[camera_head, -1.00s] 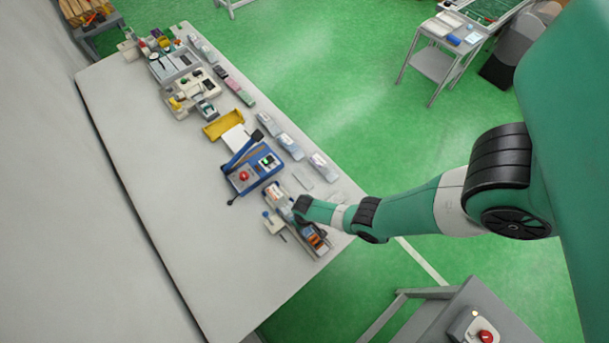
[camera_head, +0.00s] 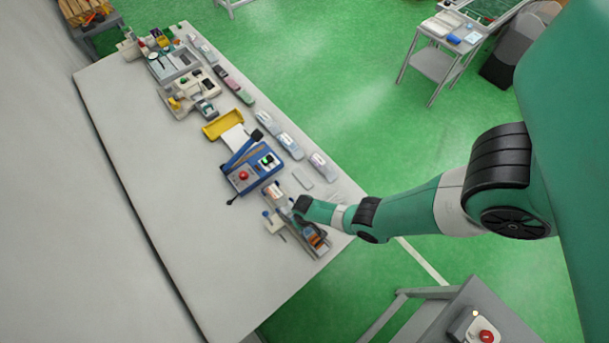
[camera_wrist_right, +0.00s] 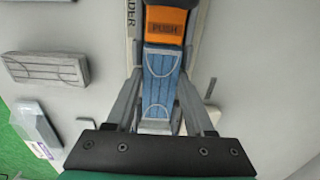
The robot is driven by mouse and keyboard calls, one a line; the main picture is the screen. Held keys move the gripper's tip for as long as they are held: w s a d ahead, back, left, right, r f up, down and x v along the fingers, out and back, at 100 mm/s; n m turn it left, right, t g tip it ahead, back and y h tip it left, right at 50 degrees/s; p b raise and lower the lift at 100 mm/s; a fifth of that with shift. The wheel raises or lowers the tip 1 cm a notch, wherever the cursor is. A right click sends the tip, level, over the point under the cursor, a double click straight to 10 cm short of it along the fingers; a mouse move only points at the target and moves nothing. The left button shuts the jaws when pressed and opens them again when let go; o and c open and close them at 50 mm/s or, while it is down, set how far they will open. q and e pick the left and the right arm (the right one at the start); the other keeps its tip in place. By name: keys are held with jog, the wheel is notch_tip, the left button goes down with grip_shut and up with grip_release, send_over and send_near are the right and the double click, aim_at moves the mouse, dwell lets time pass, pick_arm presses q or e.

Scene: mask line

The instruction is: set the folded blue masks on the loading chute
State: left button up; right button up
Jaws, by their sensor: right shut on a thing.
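A folded blue mask (camera_wrist_right: 160,82) with pale curved ear loops lies lengthwise between the fingers of my right gripper (camera_wrist_right: 160,98) in the right wrist view. The fingers are shut on its sides. The mask is in line with the loading chute (camera_wrist_right: 136,28), just below the orange PUSH block (camera_wrist_right: 166,28); whether it rests on the chute floor is unclear. My left gripper is not in view.
A grey pleated block (camera_wrist_right: 47,68) lies left of the chute in the wrist view, with a clear pack (camera_wrist_right: 38,128) below it. A blue machine (camera_head: 252,174) stands behind the chute in the head view. The table's left side (camera_head: 170,200) is clear.

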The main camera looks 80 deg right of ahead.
jog(key=o, duration=1.4)
jog(key=shift+c, duration=0.2)
jog(key=shift+r, duration=0.15)
jog(key=shift+r+p, duration=0.9)
jog(key=shift+p, duration=0.15)
jog(key=shift+a, duration=0.1)
